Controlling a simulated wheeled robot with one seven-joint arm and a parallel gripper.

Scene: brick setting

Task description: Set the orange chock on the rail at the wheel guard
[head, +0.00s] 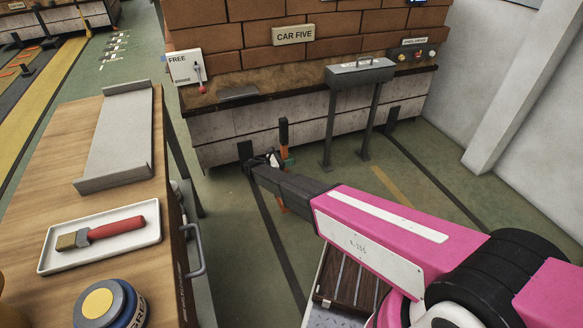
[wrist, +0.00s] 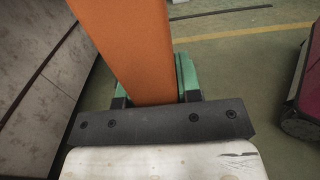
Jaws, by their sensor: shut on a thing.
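My gripper (head: 274,159) reaches low in front of the brick-laden car, near its lower left side. It is shut on the orange chock (wrist: 125,45), which stands between the green finger pads (wrist: 187,78) in the wrist view. In the head view only a small orange part of the chock (head: 284,153) shows beside the gripper, partly hidden by it. Dark rails (head: 271,220) run along the floor toward the car. A black upright plate (head: 245,152), possibly the wheel guard, stands just left of my gripper. Whether the chock touches the rail cannot be told.
A grey stand (head: 361,73) on two legs is right of my gripper. A wooden bench (head: 60,180) at left carries a grey tray (head: 119,140), a white dish with a red-handled brush (head: 116,228) and a blue-yellow round item (head: 105,303).

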